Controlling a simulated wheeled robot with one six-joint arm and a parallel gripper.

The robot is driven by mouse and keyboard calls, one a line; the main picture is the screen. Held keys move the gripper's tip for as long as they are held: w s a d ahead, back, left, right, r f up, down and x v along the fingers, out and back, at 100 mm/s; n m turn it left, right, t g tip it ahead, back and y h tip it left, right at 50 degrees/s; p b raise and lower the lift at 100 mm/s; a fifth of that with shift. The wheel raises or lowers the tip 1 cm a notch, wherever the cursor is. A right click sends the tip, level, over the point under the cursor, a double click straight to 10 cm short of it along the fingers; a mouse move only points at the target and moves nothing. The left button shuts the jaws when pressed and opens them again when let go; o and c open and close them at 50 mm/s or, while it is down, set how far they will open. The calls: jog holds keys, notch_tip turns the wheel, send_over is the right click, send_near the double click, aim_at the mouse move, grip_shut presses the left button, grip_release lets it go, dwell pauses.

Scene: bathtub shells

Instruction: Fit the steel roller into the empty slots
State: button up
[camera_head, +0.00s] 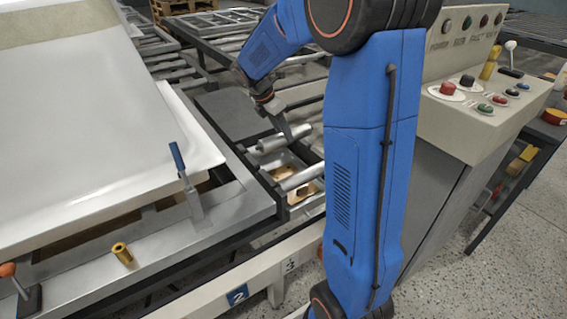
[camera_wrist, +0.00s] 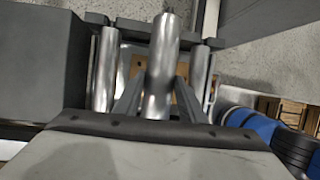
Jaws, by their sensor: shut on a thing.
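The steel roller (camera_wrist: 163,70) is held between the two fingers of my gripper (camera_wrist: 160,95) in the wrist view. It points away from the wrist, above and between two mounted rollers. In the head view the held roller (camera_head: 283,138) shows below the wrist, over the conveyor frame, and my gripper (camera_head: 285,128) is shut on it. The mounted rollers stand to its left (camera_wrist: 105,70) and right (camera_wrist: 200,75) in the wrist view. The slots under the held roller are hidden or too small to make out.
A white tub shell (camera_head: 90,150) lies on the frame at left, with a blue-handled clamp (camera_head: 185,175) at its edge. A control panel (camera_head: 470,100) stands to the right of my arm. A brown piece (camera_head: 305,190) shows below the rollers.

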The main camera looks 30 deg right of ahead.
notch_tip(320, 180, down, 10)
dwell(0.6)
jog(key=o, duration=1.4)
